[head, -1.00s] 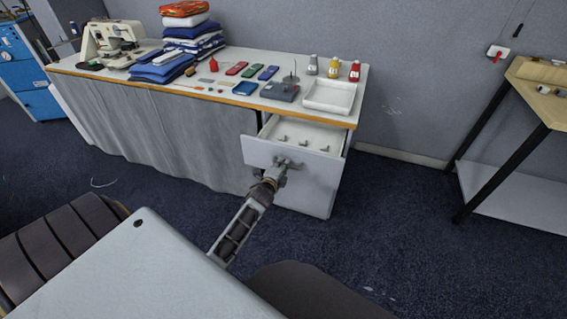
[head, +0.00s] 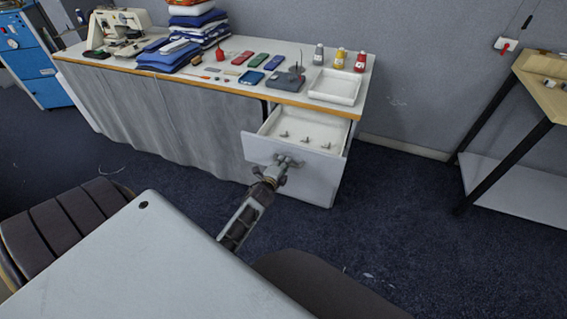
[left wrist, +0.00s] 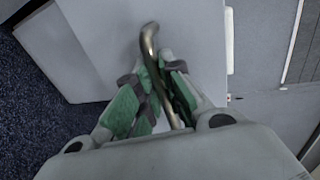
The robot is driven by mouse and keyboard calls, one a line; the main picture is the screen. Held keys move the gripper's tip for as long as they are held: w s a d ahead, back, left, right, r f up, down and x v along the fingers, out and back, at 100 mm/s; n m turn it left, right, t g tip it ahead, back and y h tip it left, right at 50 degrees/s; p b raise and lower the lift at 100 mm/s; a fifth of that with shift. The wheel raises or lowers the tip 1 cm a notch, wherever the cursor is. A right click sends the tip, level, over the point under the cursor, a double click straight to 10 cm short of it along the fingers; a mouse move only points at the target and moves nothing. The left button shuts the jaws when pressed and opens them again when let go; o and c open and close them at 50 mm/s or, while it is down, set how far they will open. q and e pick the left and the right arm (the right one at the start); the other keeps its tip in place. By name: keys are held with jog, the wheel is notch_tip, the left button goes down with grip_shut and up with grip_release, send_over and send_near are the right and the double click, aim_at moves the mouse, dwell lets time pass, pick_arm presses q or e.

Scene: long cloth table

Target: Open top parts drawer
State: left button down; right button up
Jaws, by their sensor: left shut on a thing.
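The top parts drawer (head: 325,133) stands well open under the right end of the long table in the head view. Several small grey parts lie on its white floor. My left gripper (head: 286,162) is at the drawer's front panel (head: 314,163). In the left wrist view, the green-padded fingers of my left gripper (left wrist: 155,92) are shut on the curved metal drawer handle (left wrist: 150,38). In the head view the gripper mostly hides the handle. My right gripper is in neither view.
The long table (head: 205,86) carries a sewing machine (head: 122,24), folded cloths (head: 172,57), bottles (head: 340,57) and an empty white tray (head: 335,86). A side bench (head: 541,85) stands at the right. Dark carpet (head: 395,210) is clear between them.

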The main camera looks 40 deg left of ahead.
pick_arm(q)
jog(key=c, duration=1.5)
grip_release()
jog(key=shift+s, duration=0.15)
jog(key=shift+v, duration=5.85)
